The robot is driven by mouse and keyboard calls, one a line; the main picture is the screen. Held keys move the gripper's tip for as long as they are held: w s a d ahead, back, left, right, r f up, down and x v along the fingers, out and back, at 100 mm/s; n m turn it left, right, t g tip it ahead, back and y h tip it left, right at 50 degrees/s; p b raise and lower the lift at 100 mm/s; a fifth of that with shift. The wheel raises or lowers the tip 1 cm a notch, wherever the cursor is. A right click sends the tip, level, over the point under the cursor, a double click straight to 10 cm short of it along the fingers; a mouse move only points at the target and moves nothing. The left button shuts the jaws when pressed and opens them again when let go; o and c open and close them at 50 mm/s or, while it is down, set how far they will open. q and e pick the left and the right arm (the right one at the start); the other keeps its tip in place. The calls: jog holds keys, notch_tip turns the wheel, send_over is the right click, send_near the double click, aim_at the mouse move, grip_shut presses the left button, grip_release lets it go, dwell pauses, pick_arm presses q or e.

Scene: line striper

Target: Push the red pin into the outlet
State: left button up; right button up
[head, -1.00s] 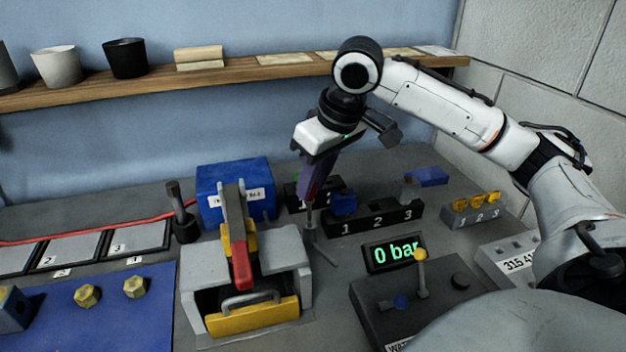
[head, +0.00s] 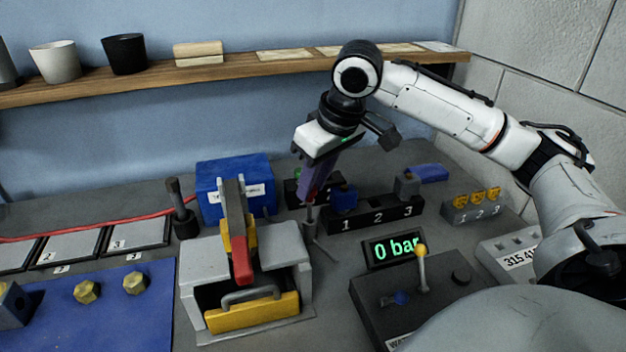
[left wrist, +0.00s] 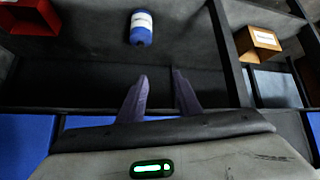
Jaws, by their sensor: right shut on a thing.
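My right gripper (head: 312,200) reaches down from the right arm behind the grey clamp fixture. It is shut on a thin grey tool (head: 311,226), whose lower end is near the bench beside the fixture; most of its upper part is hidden. I cannot make out a red pin or which opening is the outlet. The clearest red part is the lever tip (head: 241,268) of the toggle clamp. My left gripper (left wrist: 160,85) shows in the left wrist view, with its two purple fingers apart and nothing between them.
A black block numbered 1, 2, 3 (head: 378,219) stands right of the tool. A blue box (head: 207,190) stands behind the fixture. A pressure display (head: 380,249) reads 0 bar. The left wrist view shows a blue-and-white bottle (left wrist: 141,27) beyond the fingers.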

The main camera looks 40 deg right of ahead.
jog(key=shift+f+b, duration=0.35)
jog(key=shift+f, duration=2.1)
dwell(0.8)
jog(key=o, duration=1.4)
jog(key=shift+p+v, duration=0.6)
jog(key=shift+v, duration=0.55)
notch_tip(320, 180, up, 4)
send_over(313, 202)
jog(key=s, duration=0.2)
jog(key=shift+s+r, duration=0.2)
jog(key=shift+s+f, duration=0.1)
